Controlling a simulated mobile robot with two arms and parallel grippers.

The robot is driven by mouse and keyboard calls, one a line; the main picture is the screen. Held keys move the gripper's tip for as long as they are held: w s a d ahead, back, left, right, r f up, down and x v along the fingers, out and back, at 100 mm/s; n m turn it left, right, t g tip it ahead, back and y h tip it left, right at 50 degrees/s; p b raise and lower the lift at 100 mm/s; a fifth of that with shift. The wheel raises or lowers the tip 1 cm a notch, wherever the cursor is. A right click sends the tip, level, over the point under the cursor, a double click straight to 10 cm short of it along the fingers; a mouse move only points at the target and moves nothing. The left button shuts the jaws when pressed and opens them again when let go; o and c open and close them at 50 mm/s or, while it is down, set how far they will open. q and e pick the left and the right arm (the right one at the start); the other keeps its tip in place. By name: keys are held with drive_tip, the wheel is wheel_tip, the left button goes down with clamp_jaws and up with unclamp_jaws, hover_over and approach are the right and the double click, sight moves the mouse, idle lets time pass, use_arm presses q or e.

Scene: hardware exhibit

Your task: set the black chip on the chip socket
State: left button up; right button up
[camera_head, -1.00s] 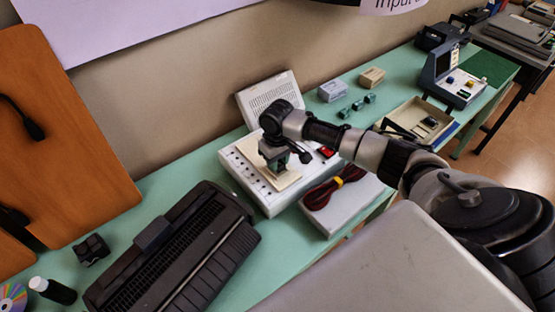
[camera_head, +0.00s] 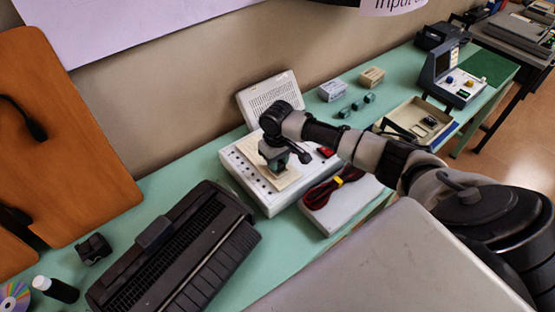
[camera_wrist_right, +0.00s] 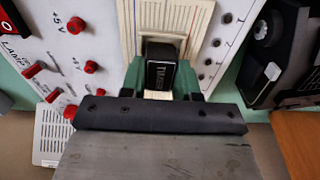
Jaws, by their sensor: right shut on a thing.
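My right gripper (camera_head: 277,166) points down over the white panel box (camera_head: 240,172) with a cream breadboard (camera_head: 285,183). In the right wrist view my right gripper (camera_wrist_right: 162,76) has its green fingers on both sides of the black chip (camera_wrist_right: 161,70), which has pale lettering, and is shut on it. The chip is over the breadboard (camera_wrist_right: 195,18); I cannot tell whether it touches it. The chip socket cannot be made out; the chip and fingers cover that part of the board. My left gripper is not in view.
Red knobs (camera_wrist_right: 92,67) stand on the panel beside the breadboard. A grey box (camera_head: 325,220) with dark red cables is in front of the panel. A black printer-like machine (camera_head: 180,250) is at left. An open tray (camera_head: 392,112) and small green parts (camera_head: 357,105) are farther right.

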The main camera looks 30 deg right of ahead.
drive_tip(key=shift+f, duration=0.55)
drive_tip(key=o, duration=0.6)
wheel_tip(320, 180, up, 11)
drive_tip(key=p, duration=1.1)
drive_tip(key=shift+p, duration=0.35)
